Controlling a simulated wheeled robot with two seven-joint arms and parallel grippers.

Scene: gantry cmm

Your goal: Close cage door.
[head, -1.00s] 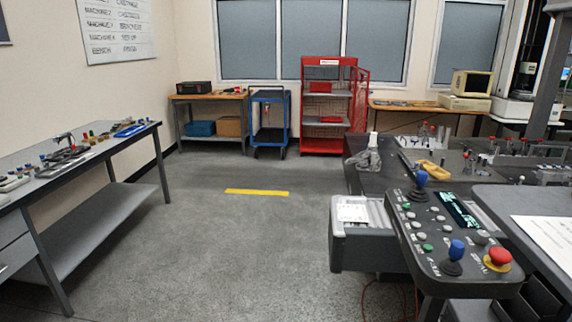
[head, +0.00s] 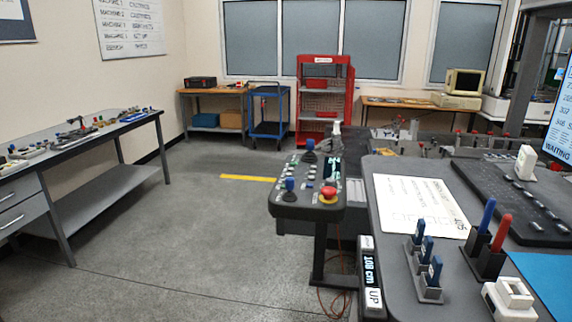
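The red cage (head: 301,105) is a tall red-framed cabinet with shelves, standing against the back wall under the windows. Its front looks open, with red items on the shelves in sight. A narrow red strip at its right side, seen nearly edge-on, looks like the door (head: 350,100). Its exact angle is hard to tell at this distance. Neither of my grippers is in view.
A blue cart (head: 269,128) and a wooden-topped bench (head: 212,92) stand left of the cage. A control pendant (head: 307,190) and a desk (head: 400,250) block the right foreground. The grey floor (head: 190,240) is clear at centre-left, past a yellow floor strip (head: 248,178).

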